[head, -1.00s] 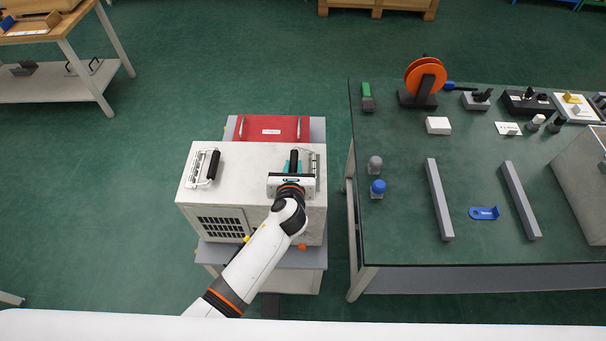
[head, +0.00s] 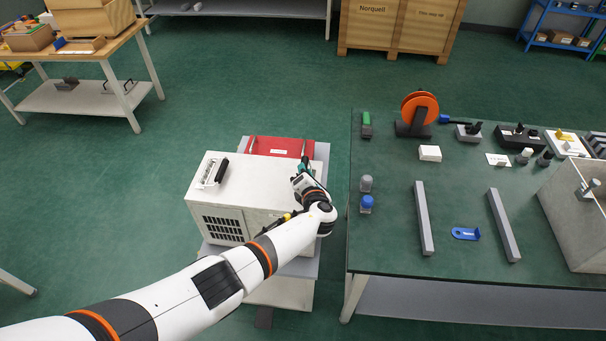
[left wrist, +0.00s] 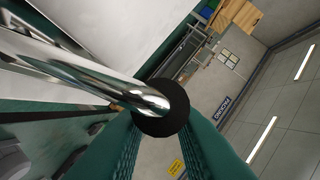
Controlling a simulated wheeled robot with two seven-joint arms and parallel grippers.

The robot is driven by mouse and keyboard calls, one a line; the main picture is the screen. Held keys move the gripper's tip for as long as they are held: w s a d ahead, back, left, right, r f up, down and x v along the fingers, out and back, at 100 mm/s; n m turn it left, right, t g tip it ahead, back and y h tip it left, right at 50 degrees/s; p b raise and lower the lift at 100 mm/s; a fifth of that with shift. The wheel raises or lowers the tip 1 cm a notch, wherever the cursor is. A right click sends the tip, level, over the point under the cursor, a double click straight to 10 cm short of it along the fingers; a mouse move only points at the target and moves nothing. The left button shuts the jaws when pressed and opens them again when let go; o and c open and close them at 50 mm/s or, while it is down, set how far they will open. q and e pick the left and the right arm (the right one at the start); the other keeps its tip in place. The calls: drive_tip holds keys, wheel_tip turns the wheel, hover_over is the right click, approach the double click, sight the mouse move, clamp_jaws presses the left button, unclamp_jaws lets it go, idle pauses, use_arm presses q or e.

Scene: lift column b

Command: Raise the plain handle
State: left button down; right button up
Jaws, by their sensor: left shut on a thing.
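A pale box (head: 250,183) with a vent grille stands on a small grey cart. On the left of its top is a handle with a black grip (head: 222,170), lying free on its bracket. My left gripper (head: 304,170) is at the right end of the top, shut on the other handle. In the left wrist view this handle shows as a chrome bar (left wrist: 95,78) with a round black end (left wrist: 162,113) between the teal fingers. In the head view my gripper and wrist hide most of it. I cannot tell which handle is the plain one. My right gripper is not in view.
A red panel (head: 278,146) lies behind the box. Close on the right is a green-topped table (head: 390,235) with bars, an orange reel (head: 420,106) and small parts. A wooden bench (head: 85,50) stands at the back left. The floor left of the box is clear.

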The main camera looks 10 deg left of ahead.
use_arm(q)
drive_tip(key=shift+w+d+r+m, duration=0.2)
drive_tip(key=shift+d+m, duration=0.1)
drive_tip(key=shift+m, duration=0.2)
drive_tip(key=shift+d+m+t+y, duration=0.2)
drive_tip(key=shift+m+t+y, duration=0.1)
drive_tip(key=shift+y, duration=0.1)
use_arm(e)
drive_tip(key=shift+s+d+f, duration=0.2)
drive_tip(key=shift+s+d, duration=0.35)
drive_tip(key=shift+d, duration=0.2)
use_arm(q)
drive_tip(key=c, duration=1.3)
unclamp_jaws()
drive_tip(key=shift+f, duration=0.1)
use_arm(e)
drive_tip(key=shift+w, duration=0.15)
use_arm(q)
drive_tip(key=shift+s, duration=0.1)
